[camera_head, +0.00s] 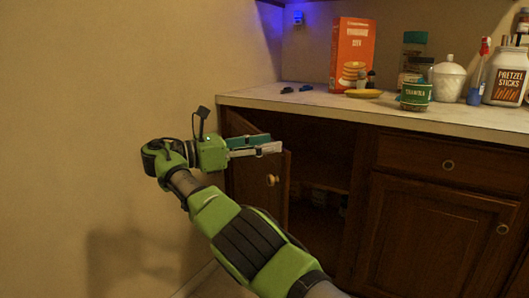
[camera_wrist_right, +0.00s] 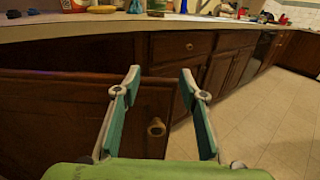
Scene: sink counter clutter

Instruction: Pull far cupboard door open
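The far cupboard door (camera_head: 247,185) is at the left end of the counter in the head view. It stands partly open, with the dark cupboard inside (camera_head: 322,172) showing to its right. Its round knob (camera_head: 272,180) is near the free edge. My right gripper (camera_head: 273,143) is at the door's upper part, above the knob in the picture. In the right wrist view the gripper (camera_wrist_right: 160,77) is open and empty, and the knob (camera_wrist_right: 156,127) shows between its fingers, not clasped. I cannot tell whether a finger touches the door. My left gripper is not in view.
The counter (camera_head: 300,99) above carries an orange box (camera_head: 352,52), jars and bottles. A closed drawer (camera_head: 440,160) and cupboard door (camera_head: 430,235) are to the right. A bare wall (camera_head: 90,130) is close on the left. Tiled floor (camera_wrist_right: 255,125) is clear in the wrist view.

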